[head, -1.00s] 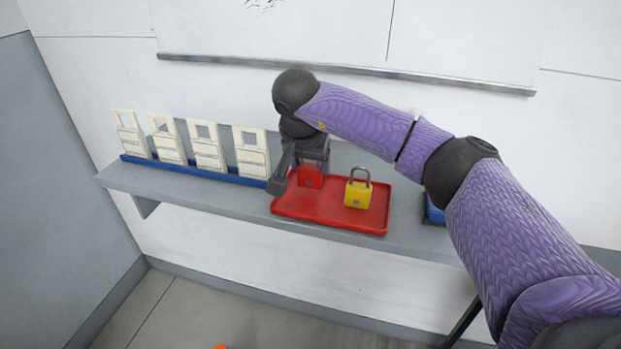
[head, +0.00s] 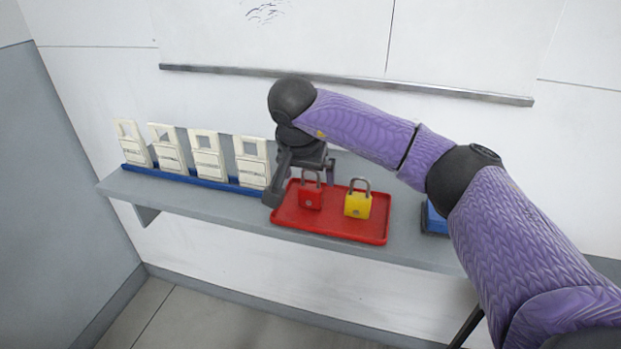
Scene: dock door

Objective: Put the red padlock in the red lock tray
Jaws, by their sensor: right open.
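The red padlock (head: 311,197) stands upright in the red lock tray (head: 335,229), towards its left side. A yellow padlock (head: 357,205) stands in the same tray to its right. My right gripper (head: 298,192) is open around and just above the red padlock, with one finger to its left and the other behind its right side. The padlock's shackle shows between the fingers. I cannot tell whether a finger touches it. My left gripper is not in view.
The tray rests on a grey wall shelf (head: 215,206). Several cream tags stand in a blue rack (head: 195,179) on the left. A blue object (head: 435,218) sits at the right, partly hidden by my arm. A metal rail (head: 345,83) runs along the wall above.

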